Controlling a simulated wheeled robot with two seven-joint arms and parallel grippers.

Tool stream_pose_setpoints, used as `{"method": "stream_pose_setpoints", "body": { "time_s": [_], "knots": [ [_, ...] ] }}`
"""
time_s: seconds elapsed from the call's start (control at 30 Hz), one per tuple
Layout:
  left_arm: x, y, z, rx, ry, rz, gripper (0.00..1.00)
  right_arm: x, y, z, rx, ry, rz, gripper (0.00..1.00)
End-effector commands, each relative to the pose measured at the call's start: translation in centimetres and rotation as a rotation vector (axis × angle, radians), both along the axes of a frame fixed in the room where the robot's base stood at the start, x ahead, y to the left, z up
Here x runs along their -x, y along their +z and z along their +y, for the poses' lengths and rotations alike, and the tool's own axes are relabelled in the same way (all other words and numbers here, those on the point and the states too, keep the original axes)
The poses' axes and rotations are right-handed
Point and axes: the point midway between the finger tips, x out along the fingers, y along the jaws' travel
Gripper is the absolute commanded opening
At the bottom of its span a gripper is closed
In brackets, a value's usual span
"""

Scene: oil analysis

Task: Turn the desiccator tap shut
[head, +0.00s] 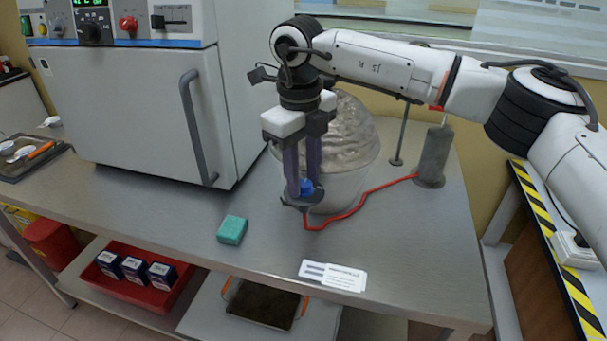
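The desiccator (353,143) is a large domed glass vessel on the bench, partly hidden behind my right arm. Its tap (306,186) has a blue handle at the front, and a red hose runs from just below it. My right gripper (303,188) points down over the tap, with one dark finger on each side of the blue handle. Whether the fingers touch the handle cannot be made out. My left gripper is not in view.
A white oven (135,110) stands to the left. A grey cylinder (434,158) at the right takes the red hose (365,197). A green sponge (232,230) and a paper label (332,275) lie near the bench's front. The front right bench top is clear.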

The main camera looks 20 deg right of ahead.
Motion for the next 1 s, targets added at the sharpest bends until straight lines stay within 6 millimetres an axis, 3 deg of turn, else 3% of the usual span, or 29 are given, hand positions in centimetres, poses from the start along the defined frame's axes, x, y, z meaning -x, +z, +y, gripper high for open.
{"method": "stream_pose_setpoints", "body": {
  "time_s": [0.43, 0.8, 1.0],
  "knots": [
    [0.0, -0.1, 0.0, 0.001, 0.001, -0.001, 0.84, 0.1, 0.6, 0.1, -0.001, 0.001, 0.003, 0.42],
    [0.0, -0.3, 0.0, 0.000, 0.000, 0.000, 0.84, 0.2, 7.4, 0.4, -0.001, 0.000, 0.000, 0.42],
    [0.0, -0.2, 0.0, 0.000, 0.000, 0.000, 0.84, 0.3, 9.8, 0.5, 0.000, 0.001, 0.001, 0.42]
  ]
}}
